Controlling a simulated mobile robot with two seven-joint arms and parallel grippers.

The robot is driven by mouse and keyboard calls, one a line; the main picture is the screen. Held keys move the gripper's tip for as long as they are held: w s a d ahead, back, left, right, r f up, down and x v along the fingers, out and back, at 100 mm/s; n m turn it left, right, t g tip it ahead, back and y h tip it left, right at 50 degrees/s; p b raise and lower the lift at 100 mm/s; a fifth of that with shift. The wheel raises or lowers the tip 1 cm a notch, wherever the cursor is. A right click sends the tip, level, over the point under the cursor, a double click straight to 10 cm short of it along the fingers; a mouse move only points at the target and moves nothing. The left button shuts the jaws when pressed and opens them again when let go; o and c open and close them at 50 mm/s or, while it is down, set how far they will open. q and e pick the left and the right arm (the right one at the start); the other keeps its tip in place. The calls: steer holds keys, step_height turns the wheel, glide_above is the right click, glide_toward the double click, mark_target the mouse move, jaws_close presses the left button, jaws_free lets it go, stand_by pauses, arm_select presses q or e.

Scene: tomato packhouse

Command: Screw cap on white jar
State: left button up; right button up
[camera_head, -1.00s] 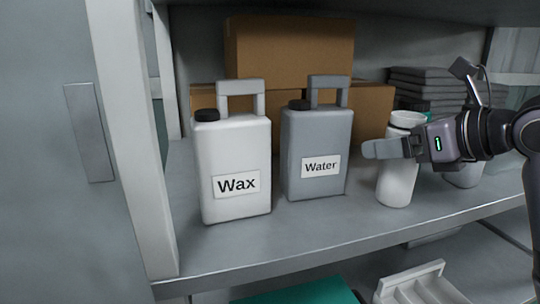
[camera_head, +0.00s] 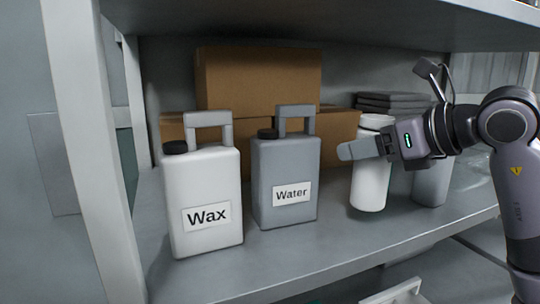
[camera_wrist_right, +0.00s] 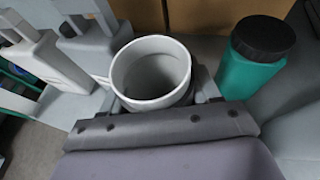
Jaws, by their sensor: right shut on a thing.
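The white jar (camera_head: 371,187) stands upright on the shelf, right of the grey Water jug, in the head view. In the right wrist view the jar (camera_wrist_right: 150,98) shows from above with its round mouth open and a hollow inside. My right gripper (camera_head: 362,149) is shut on the jar near its top, with a finger crossing in front of it in the head view. I see no loose cap in either view. My left gripper is not in view.
The white Wax jug (camera_head: 203,200) and grey Water jug (camera_head: 284,165) stand to the left. A grey container (camera_head: 431,187) stands to the right. A teal jar with a black lid (camera_wrist_right: 255,62) is close by. Cardboard boxes (camera_head: 258,80) fill the back. The shelf front is clear.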

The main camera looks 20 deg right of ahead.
steer(key=s+d+b, duration=0.2)
steer(key=s+d, duration=0.1)
steer(key=s, duration=0.5)
steer(key=s+d+b, duration=0.3)
steer(key=s+d, duration=0.1)
steer(key=s, duration=0.4)
steer(key=shift+s, duration=0.25)
steer(key=shift+f, duration=0.1)
steer(key=shift+o, duration=0.7)
steer(key=c, duration=0.6)
steer(key=shift+d, duration=0.1)
